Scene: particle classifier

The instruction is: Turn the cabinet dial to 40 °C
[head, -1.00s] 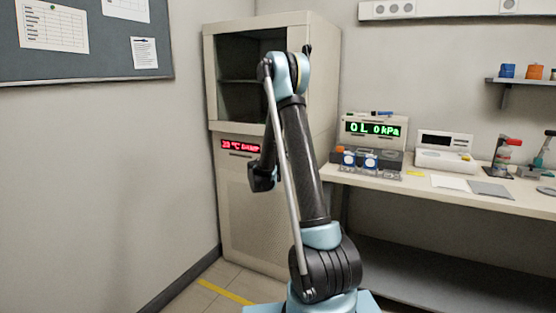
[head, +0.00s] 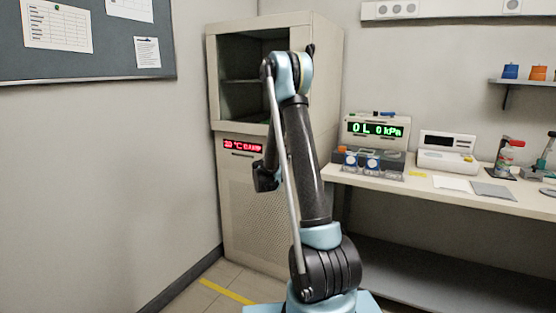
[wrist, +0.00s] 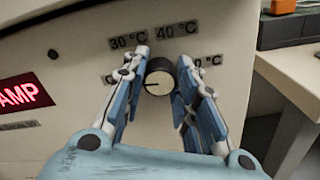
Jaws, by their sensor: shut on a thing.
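The cabinet dial (wrist: 160,76) is a round knob with a pale face and dark rim, on the cabinet front in the wrist view. My gripper (wrist: 162,58) is shut on it, with one blue-grey finger on each side. The 30 °C label (wrist: 128,41) is above left of the dial and the 40 °C label (wrist: 178,29) is above right. Labels farther left and right are partly covered by the fingers. In the head view, my arm hides the dial.
The cabinet (head: 232,200) has a red display (head: 243,146), blurred, perhaps reading 20 or 30 °C. Its upper compartment (head: 240,70) looks dark. A bench (head: 450,195) with instruments stands to the right. A wall is close on the left.

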